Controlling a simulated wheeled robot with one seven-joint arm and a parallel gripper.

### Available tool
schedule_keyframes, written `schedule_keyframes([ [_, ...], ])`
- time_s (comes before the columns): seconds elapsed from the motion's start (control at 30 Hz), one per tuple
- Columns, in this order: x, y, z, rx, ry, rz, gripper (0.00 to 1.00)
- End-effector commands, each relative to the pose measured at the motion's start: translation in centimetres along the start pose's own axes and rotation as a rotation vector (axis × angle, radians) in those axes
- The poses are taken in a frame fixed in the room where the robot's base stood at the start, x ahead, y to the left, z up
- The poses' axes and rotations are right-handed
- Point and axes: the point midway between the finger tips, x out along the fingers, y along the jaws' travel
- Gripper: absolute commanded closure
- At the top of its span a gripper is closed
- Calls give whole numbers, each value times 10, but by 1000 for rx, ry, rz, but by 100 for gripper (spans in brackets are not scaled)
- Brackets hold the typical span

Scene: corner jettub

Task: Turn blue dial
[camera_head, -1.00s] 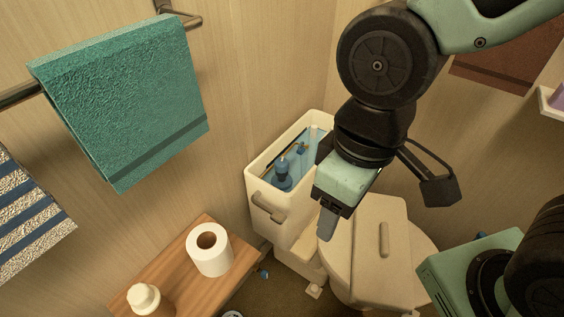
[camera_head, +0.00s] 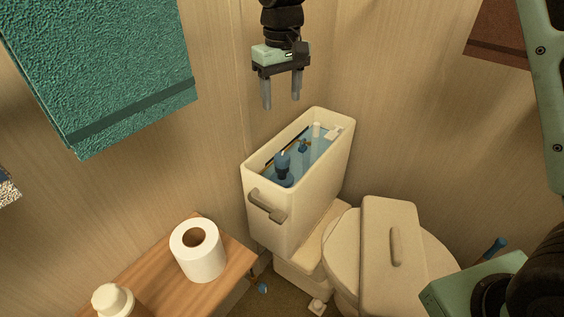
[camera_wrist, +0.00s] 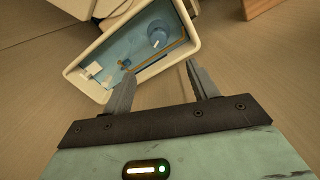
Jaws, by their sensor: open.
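Several blue parts are in view, and I cannot tell for certain which is the dial. A small blue knob (camera_head: 262,288) sits low by the wall, between the shelf and the toilet. Inside the open toilet tank (camera_head: 269,228) stands a blue cylinder (camera_head: 284,162), which also shows in the wrist view (camera_wrist: 157,38). A smaller blue fitting (camera_head: 303,145) is beside it in the tank. My gripper (camera_head: 281,103) is open and empty, pointing down above the tank's back edge near the wall corner. Its fingers also show in the wrist view (camera_wrist: 159,75), apart from the tank.
The tank lid (camera_head: 376,235) lies across the closed toilet seat. A wooden shelf (camera_head: 228,268) at lower left holds a toilet roll (camera_head: 199,250) and a white bottle (camera_head: 113,300). A green towel (camera_head: 100,70) hangs at upper left. A blue handle (camera_head: 495,246) stands right of the toilet.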

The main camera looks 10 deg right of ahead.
Motion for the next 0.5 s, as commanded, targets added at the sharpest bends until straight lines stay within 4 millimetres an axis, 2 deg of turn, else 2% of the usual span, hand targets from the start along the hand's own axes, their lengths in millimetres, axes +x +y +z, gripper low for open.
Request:
schedule_keyframes([
  [0.23, 22, 5, -4, 6, -2, 5, 41],
  [0.5, 77, 4, -4, 6, -4, 5, 41],
])
